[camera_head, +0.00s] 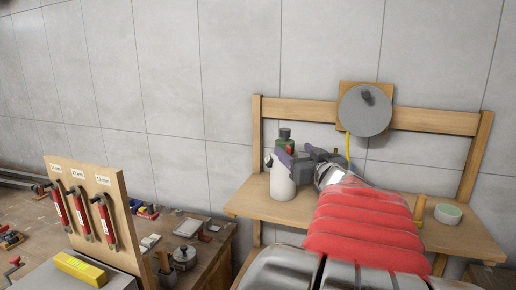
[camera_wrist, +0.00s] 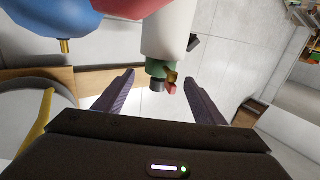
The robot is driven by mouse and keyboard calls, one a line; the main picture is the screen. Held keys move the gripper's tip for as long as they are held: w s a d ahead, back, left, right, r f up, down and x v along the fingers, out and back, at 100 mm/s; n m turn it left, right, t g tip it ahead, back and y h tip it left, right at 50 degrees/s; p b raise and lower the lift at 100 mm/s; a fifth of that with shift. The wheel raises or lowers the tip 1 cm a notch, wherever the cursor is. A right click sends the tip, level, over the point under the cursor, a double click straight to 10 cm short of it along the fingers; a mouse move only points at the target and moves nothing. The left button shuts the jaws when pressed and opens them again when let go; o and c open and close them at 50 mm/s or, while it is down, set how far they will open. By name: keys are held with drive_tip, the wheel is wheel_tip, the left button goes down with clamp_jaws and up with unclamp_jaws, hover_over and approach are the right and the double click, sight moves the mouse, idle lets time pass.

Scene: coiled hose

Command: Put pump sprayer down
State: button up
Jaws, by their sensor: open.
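The pump sprayer (camera_head: 283,183) has a white body and a dark green top, and stands upright on the wooden shelf (camera_head: 258,207). In the wrist view its white body (camera_wrist: 166,36) appears upside down, with a green collar and a red lever below. My gripper (camera_head: 276,155) is at the sprayer's upper part, its purple fingers beside the neck. In the wrist view my gripper (camera_wrist: 160,76) is open, one finger on each side of the sprayer's top, with gaps visible between. My arm hides part of the shelf.
A round grey disc (camera_head: 365,111) on a wooden board hangs behind the shelf, with a yellow strand (camera_head: 347,150) below. A pale green bowl (camera_head: 448,213) sits at the shelf's right. Red tools (camera_head: 104,217) hang on a board at left. A blue rounded object (camera_wrist: 50,20) is near my gripper.

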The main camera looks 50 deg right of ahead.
drive_tip(key=shift+v, duration=2.15)
